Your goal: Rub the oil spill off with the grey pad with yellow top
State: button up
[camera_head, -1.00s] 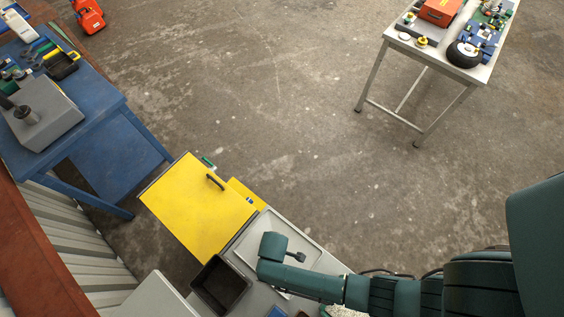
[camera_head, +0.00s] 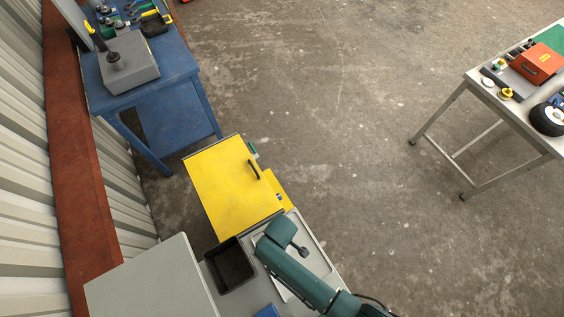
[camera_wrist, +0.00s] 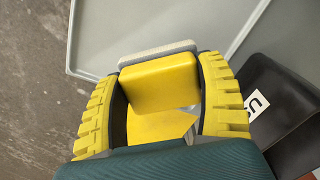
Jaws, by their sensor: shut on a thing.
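The grey pad with yellow top (camera_wrist: 160,84) is between the yellow ribbed fingers of my gripper (camera_wrist: 163,70) in the wrist view. The fingers are shut on its two sides, and its grey edge shows beyond the yellow block. The pad is over or near a light grey tray (camera_wrist: 100,38); I cannot tell whether it touches it. In the head view my arm reaches over the tray (camera_head: 318,262), and its links hide the gripper and pad. I see no oil spill in either view.
A black bin (camera_head: 230,265) stands left of the tray; a black box with a white label (camera_wrist: 285,110) is at right in the wrist view. A yellow panel with a handle (camera_head: 228,185) lies beyond. A blue table (camera_head: 170,75) and a white table (camera_head: 500,108) stand farther off.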

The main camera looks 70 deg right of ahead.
jog(key=shift+r+p, duration=1.55)
jog(key=shift+r, duration=0.25)
